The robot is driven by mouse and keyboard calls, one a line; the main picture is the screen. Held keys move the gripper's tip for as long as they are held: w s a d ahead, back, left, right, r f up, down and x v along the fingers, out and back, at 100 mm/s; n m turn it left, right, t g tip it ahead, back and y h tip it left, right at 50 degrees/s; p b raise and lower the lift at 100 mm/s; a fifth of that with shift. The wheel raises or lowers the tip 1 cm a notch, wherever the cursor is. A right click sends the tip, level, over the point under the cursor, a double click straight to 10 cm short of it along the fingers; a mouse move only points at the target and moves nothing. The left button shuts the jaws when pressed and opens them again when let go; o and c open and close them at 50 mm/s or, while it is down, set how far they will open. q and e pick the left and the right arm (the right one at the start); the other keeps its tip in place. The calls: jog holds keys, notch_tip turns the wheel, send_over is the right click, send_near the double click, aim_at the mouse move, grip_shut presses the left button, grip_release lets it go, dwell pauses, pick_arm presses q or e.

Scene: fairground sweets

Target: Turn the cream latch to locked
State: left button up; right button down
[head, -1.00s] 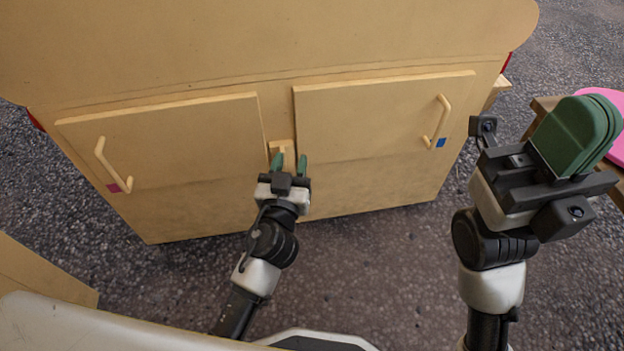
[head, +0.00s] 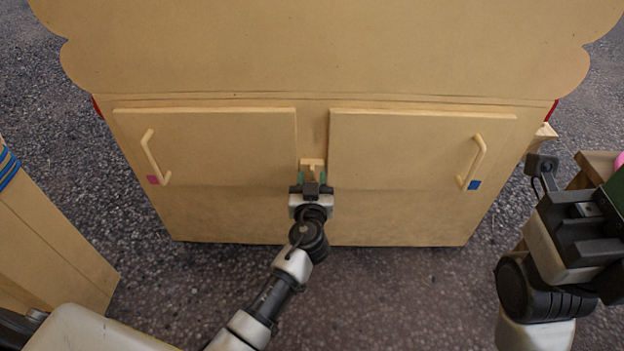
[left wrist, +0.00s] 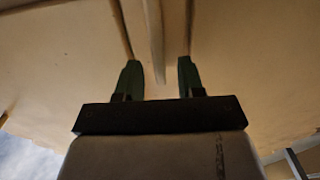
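The cream latch (head: 312,164) sits on the narrow strip between the two cabinet doors. It shows as a crosspiece with a short upright part below it. My left gripper (head: 312,178) is at the latch, one green finger on each side of its lower part. In the left wrist view my left gripper (left wrist: 158,78) is open, with a pale upright piece, likely the latch (left wrist: 155,45), in the gap; contact is not visible. My right gripper (head: 614,192) is at the right edge, its fingers mostly cut off by the frame.
The left door (head: 215,145) has a handle and a pink square; the right door (head: 410,150) has a handle and a blue square. Both look closed. A wooden panel (head: 45,235) stands at the left, and a wooden stool or table (head: 597,165) at the right.

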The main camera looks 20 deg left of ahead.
pick_arm(q)
jog(key=shift+w, duration=0.35)
grip_shut()
